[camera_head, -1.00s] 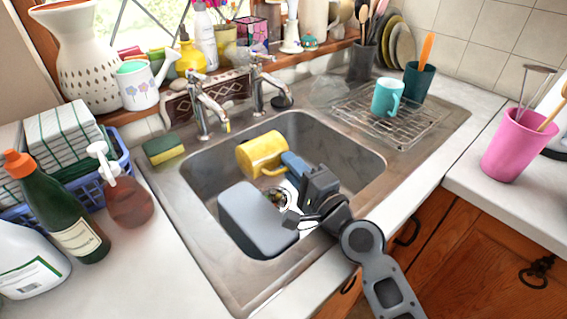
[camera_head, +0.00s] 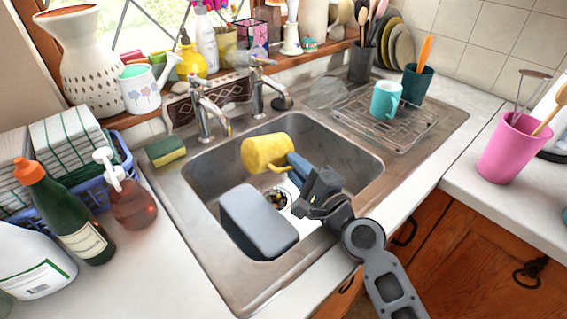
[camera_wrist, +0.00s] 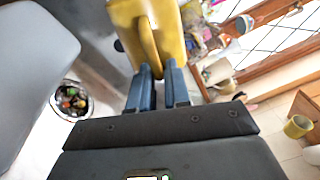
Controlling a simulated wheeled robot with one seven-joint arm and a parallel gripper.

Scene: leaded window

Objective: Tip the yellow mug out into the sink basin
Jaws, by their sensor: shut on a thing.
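The yellow mug (camera_head: 263,152) is held over the sink basin (camera_head: 348,158), tipped on its side. Its handle points toward my gripper (camera_head: 294,164), and its inside is hidden. In the wrist view the mug (camera_wrist: 172,30) fills the top middle. The blue fingers of my gripper (camera_wrist: 160,72) are closed around its handle. The drain (camera_head: 276,197) lies below, in front of the mug, with small coloured bits in it. The drain and bits (camera_wrist: 70,99) also show at the left of the wrist view.
A grey block-shaped item (camera_head: 258,222) stands in the front left of the basin, near the drain. Taps (camera_head: 210,112) rise behind the basin. A teal mug (camera_head: 386,100) stands on a wire rack (camera_head: 410,122) at right. A sponge (camera_head: 166,151) lies at the left rim.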

